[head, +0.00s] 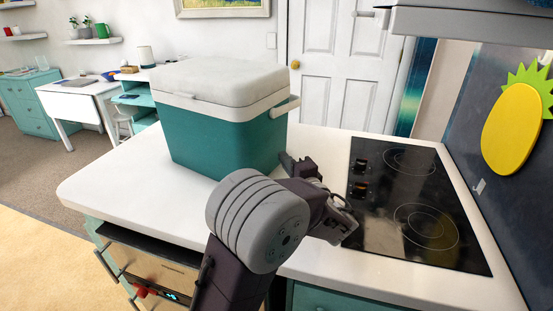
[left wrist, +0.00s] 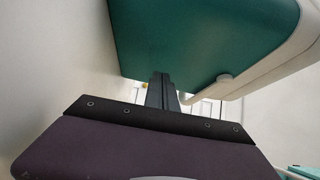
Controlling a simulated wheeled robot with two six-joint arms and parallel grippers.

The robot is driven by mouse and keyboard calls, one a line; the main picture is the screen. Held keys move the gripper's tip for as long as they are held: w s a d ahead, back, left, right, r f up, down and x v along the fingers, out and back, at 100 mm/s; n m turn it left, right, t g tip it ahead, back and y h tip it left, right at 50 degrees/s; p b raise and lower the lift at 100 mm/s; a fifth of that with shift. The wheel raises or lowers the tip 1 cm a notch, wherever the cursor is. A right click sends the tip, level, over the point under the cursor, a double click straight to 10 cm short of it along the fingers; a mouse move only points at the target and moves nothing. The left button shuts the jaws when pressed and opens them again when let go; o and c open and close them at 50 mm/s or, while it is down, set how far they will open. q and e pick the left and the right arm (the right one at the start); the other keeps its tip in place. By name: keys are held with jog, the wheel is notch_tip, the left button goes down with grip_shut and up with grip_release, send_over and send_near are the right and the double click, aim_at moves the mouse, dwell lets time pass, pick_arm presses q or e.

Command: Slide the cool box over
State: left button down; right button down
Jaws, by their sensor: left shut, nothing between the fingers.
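The cool box (head: 222,143) is teal with a white lid and a white handle on its right side. It stands upright and closed on the white counter, left of the hob. My left gripper (head: 284,160) is shut and empty, low at the box's right side near its front corner. In the left wrist view the shut fingers (left wrist: 162,90) point along the teal wall of the cool box (left wrist: 190,40). I cannot tell whether the fingertips touch the box. My right gripper is in neither view.
The white counter (head: 120,190) is clear left of and in front of the box. A black hob (head: 415,205) lies to the right. An oven (head: 150,270) is under the front edge. A range hood (head: 470,22) hangs at the upper right.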

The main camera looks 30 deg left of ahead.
aim_at(267, 154)
pick_arm(q)
jog(key=shift+s+a, duration=0.15)
jog(key=shift+a, duration=0.55)
jog(key=shift+s+a, duration=0.1)
jog(key=shift+a, duration=0.55)
jog(key=shift+a+f+b, duration=0.15)
jog(key=shift+a+b, duration=0.05)
jog(key=shift+b, duration=0.2)
jog(key=shift+s+a+b, duration=0.2)
jog(key=shift+a+b, duration=0.55)
jog(key=shift+b, duration=0.3)
jog(key=shift+a+r, duration=0.15)
jog(key=shift+r, duration=0.05)
